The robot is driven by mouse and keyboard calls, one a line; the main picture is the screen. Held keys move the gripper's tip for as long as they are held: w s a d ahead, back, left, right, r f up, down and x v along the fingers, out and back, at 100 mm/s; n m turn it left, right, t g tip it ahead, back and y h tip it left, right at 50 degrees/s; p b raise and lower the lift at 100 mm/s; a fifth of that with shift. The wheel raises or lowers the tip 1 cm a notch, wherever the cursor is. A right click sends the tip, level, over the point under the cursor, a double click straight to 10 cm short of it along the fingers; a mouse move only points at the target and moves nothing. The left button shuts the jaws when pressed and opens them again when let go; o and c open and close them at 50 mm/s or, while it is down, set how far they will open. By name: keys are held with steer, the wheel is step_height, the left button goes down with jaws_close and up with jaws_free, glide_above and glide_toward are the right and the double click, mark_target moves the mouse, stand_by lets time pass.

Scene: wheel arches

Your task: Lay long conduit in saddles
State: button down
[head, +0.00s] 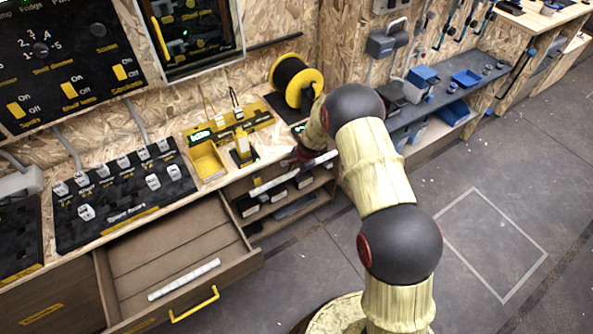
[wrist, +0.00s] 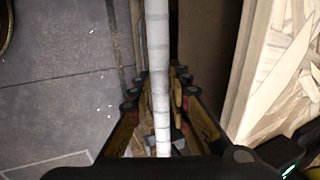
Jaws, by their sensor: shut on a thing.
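A long white conduit (head: 273,183) is held nearly level in front of the bench's open shelves. It also runs between my fingers in the wrist view (wrist: 158,35), reaching past the top edge. My gripper (wrist: 157,82) is shut on it, with fingers on both sides. In the head view my gripper (head: 306,156) is partly hidden by my arm. A second, shorter-looking white rod (head: 183,279) lies in the open drawer (head: 160,240). I cannot clearly make out the saddles.
The open drawer juts out at the lower left. Shelves (head: 285,207) below the bench hold several small parts. A yellow bin (head: 207,162) and a black-and-yellow spool (head: 296,80) stand on the bench. Open floor (head: 495,235) lies to the right.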

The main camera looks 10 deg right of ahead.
steer(key=shift+f, duration=0.25)
steer(key=shift+f+b, duration=0.35)
steer(key=shift+b, duration=0.05)
steer(key=shift+f+b, duration=0.6)
steer(key=shift+f, duration=0.3)
stand_by(0.7)
steer(key=c, duration=1.6)
jaws_free()
steer(key=shift+o, duration=1.1)
steer(key=shift+o, duration=1.4)
steer(key=shift+r, duration=0.1)
